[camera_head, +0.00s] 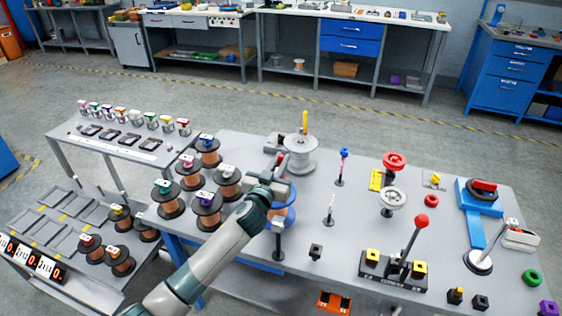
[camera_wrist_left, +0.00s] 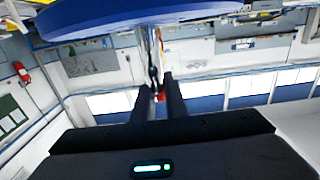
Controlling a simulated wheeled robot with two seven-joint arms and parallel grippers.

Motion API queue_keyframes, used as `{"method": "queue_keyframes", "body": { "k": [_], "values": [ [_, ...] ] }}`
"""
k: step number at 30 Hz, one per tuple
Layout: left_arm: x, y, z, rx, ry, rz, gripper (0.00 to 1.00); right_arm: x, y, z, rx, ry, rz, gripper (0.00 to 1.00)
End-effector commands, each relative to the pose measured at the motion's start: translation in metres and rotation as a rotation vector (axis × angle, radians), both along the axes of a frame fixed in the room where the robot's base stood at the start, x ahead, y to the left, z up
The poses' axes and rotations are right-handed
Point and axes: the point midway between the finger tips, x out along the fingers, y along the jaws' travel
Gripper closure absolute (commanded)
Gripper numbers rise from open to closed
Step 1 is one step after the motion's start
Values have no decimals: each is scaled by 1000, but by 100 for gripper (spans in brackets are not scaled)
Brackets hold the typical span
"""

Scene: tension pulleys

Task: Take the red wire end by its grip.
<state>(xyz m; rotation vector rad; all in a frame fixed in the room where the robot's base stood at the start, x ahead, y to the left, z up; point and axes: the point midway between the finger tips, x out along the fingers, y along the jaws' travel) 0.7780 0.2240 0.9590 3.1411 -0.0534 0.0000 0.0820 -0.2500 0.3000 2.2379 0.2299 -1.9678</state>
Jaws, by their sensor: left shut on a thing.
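My left gripper (camera_head: 279,164) reaches in over the table's left part. Its fingers show in the left wrist view (camera_wrist_left: 159,100), shut on a small red piece (camera_wrist_left: 160,97), which looks like the grip of the red wire end. A bit of red (camera_head: 280,158) also shows at the fingertips in the head view. A thin grey metallic part (camera_wrist_left: 153,50) rises from between the fingers toward a blue disc (camera_wrist_left: 110,16). The blue-rimmed spool (camera_head: 289,217) stands beside my wrist, partly hidden by my arm. The right gripper is not in view.
A pale spool (camera_head: 300,153) with a yellow-handled post (camera_head: 305,122) stands just behind my gripper. Several copper wire spools (camera_head: 207,208) crowd the left. A red-knobbed lever (camera_head: 421,220), a red wheel (camera_head: 394,160) and a blue clamp-like fixture (camera_head: 471,213) stand to the right.

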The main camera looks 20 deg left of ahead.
Motion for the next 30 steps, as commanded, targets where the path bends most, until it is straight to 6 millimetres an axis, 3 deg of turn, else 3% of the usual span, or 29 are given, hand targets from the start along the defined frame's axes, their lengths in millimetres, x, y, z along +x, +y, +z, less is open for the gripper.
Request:
{"method": "queue_keyframes", "body": {
  "k": [30],
  "values": [
    [0,0,12,-1,-1,0,100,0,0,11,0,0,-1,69]
  ]
}}
